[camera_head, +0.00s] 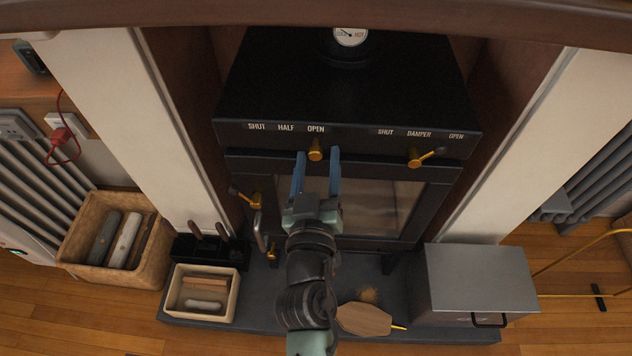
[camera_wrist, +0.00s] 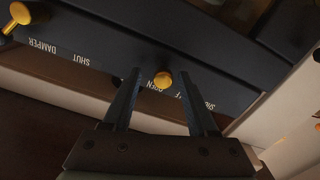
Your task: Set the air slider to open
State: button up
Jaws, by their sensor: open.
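The black stove (camera_head: 345,90) has a front strip marked SHUT, HALF and OPEN on the left. The brass air slider knob (camera_head: 316,150) sits just below the word OPEN. My gripper (camera_head: 318,156) is open, with one blue finger on each side of the knob. In the wrist view the knob (camera_wrist: 163,79) shows between the two dark fingers of my gripper (camera_wrist: 158,80), near the OPEN label. I cannot tell whether either finger touches it.
A brass damper lever (camera_head: 420,158) is to the right under the DAMPER label. A grey metal box (camera_head: 478,280) stands on the hearth at right. A log basket (camera_head: 75,255) and a cream tray (camera_head: 185,309) stand at left.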

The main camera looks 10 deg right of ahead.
jog(key=b+v, duration=0.3)
jog(key=v, duration=0.9)
jog(key=shift+s, duration=0.3)
jog(key=shift+a, duration=0.1)
